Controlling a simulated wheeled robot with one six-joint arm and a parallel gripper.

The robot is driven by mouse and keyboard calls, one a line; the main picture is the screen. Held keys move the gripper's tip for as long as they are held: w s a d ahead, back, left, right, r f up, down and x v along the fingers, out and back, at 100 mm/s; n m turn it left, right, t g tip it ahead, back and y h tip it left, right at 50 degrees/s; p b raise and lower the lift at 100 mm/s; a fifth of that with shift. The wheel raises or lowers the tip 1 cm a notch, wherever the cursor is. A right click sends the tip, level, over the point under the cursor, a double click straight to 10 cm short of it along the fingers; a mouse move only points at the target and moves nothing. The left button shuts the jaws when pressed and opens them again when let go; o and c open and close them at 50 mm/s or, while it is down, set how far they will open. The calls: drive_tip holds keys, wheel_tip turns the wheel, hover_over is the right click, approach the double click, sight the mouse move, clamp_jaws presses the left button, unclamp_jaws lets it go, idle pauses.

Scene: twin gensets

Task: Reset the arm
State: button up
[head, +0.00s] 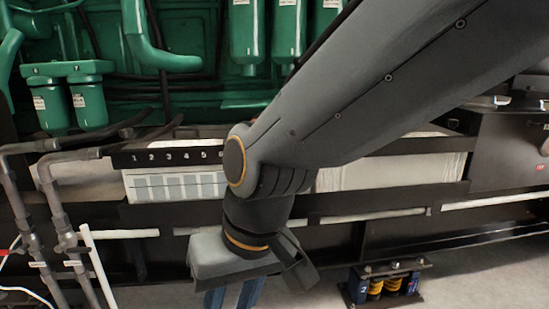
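My arm (360,95) reaches in from the upper right and bends down at an orange-ringed joint left of centre. My gripper (233,297) hangs below the grey wrist block at the bottom edge. Two blue finger-like parts show under the block, but their tips are cut off by the frame. Whether they are open or shut cannot be told, and nothing held is visible. The arm hides part of the genset behind it.
A green genset (110,20) with pipes and filters stands behind. A numbered strip (175,156) tops a white panel (165,187). Grey pipes (55,200) stand at left. A small stand with blue and yellow-black parts (385,285) sits on the floor at lower right, with bare floor beside it.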

drive_tip(key=s+d+h+p, duration=0.1)
drive_tip(key=s+d, duration=0.2)
drive_tip(key=d, duration=0.3)
drive_tip(key=d+r+m+p, duration=0.2)
drive_tip(key=d+r+p, duration=0.4)
drive_tip(key=r+p, duration=0.3)
drive_tip(key=d+r+m+h+p, duration=0.1)
drive_tip(key=d+r+p, duration=0.6)
drive_tip(key=p, duration=0.8)
drive_tip(key=d+r+m+h+p, duration=0.1)
drive_tip(key=d+r+m+p, duration=0.1)
drive_tip(key=d+r+p, duration=0.5)
wheel_tip(320, 180, up, 5)
drive_tip(key=p, duration=0.5)
drive_tip(key=shift+s+m+g+p, duration=0.15)
drive_tip(key=shift+m+g+p, duration=0.15)
drive_tip(key=shift+m+g, duration=0.1)
